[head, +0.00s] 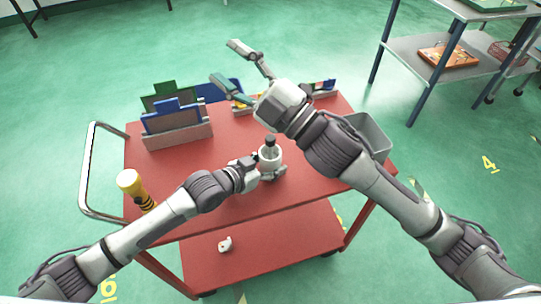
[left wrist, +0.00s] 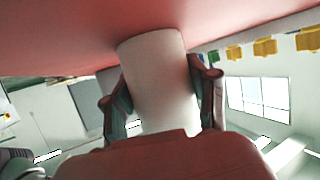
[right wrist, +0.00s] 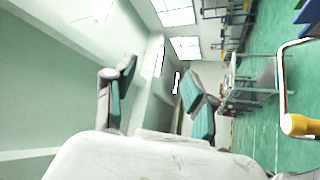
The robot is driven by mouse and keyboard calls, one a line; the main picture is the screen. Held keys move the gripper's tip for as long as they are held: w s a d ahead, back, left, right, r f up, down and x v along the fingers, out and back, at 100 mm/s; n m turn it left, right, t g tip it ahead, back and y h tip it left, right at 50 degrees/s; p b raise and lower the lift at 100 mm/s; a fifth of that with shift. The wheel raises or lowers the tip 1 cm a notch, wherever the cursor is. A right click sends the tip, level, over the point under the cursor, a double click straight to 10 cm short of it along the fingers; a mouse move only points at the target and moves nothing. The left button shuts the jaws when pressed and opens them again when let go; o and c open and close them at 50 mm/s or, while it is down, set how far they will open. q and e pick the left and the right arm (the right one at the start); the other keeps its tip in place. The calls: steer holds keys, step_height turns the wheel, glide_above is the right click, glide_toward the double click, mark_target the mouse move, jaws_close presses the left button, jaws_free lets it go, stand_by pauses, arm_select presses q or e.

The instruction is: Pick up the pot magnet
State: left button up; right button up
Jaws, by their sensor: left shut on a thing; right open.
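A pale grey cylinder with a dark knob on top (head: 270,153), which I take to be the pot magnet, stands upright on the red cart top. My left gripper (head: 268,172) is shut around its side, low over the cart. In the left wrist view the pale cylinder (left wrist: 158,80) sits between both fingers, its far end against the red surface. I cannot tell whether it touches or is slightly lifted. My right gripper (head: 236,67) is open and empty, raised above the cart's back edge. Its spread fingers also show in the right wrist view (right wrist: 158,95).
The red cart top (head: 220,205) carries a holder with blue and green boards (head: 177,118), a yellow torch (head: 131,184) at the left and a grey bin (head: 372,134) at the right. A small white part (head: 225,244) lies on the lower shelf. A shelf rack (head: 415,62) stands at back right.

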steer(key=d+f+m+t+h, duration=0.2)
steer(key=d+f+m+h, duration=0.55)
steer(key=m, duration=0.25)
steer(key=m+g+h, duration=0.3)
steer(key=m+g, duration=0.1)
steer(key=m, duration=0.2)
glide_toward(274, 142)
steer(key=x, duration=0.5)
steer(key=shift+a+f, duration=0.15)
steer(key=shift+a, duration=0.2)
steer(key=shift+d+x, duration=0.2)
steer(key=shift+x, duration=2.85)
steer(key=shift+w, duration=0.15)
jaws_close()
steer(key=shift+y, duration=0.25)
